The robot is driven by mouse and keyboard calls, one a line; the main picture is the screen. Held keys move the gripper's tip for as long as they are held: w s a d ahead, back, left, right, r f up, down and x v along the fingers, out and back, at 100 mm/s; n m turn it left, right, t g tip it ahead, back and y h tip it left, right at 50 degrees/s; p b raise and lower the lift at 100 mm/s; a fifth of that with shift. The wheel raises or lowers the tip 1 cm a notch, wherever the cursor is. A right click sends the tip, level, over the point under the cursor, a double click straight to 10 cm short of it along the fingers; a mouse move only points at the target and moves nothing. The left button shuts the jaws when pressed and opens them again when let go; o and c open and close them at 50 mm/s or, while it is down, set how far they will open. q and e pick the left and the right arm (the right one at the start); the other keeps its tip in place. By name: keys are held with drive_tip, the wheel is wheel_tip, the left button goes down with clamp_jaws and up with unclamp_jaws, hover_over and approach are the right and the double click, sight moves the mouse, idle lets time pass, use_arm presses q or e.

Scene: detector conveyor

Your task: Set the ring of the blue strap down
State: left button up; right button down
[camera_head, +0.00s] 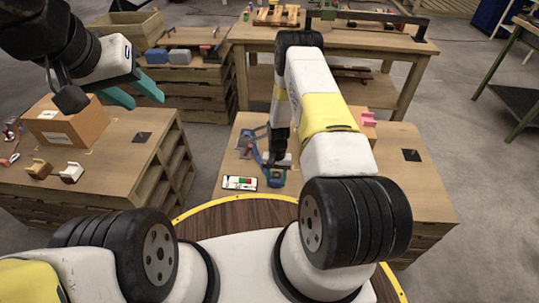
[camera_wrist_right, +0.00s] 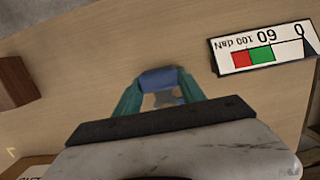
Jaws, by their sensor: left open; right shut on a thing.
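My right gripper (camera_head: 277,168) reaches down over the middle wooden bench, with my arm hiding part of it. In the right wrist view its teal fingers (camera_wrist_right: 158,90) are shut on a blue piece (camera_wrist_right: 158,78), which looks like part of the blue strap. The strap (camera_head: 258,154) shows in the head view beside the gripper, low over the bench. I cannot make out the ring clearly, nor whether it touches the wood. My left gripper (camera_head: 146,101) is open and empty, with teal fingers apart, above the left bench.
A gauge card (camera_head: 240,183) with red and green bands lies near the bench's front edge; the right wrist view also shows it (camera_wrist_right: 262,50). A cardboard box (camera_head: 66,124) and small wooden holders (camera_head: 39,169) sit on the left bench.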

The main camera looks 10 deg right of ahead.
drive_tip(key=c, duration=0.7)
unclamp_jaws()
wheel_tip(320, 180, up, 41)
drive_tip(key=n+t+y, duration=0.1)
drive_tip(key=t, duration=0.2)
drive_tip(key=s+r+n+t, duration=0.1)
drive_tip(key=s+r, duration=0.5)
drive_tip(key=s, duration=0.1)
drive_tip(key=s+a+r+n+t, duration=0.1)
drive_tip(key=s+r+t, duration=0.1)
drive_tip(key=s+r, duration=0.4)
drive_tip(key=s+r+t, duration=0.2)
drive_tip(key=s+r, duration=0.3)
drive_tip(key=s, duration=0.4)
drive_tip(key=shift+a+r+n+y, duration=0.3)
drive_tip(key=shift+r+n+y, duration=0.1)
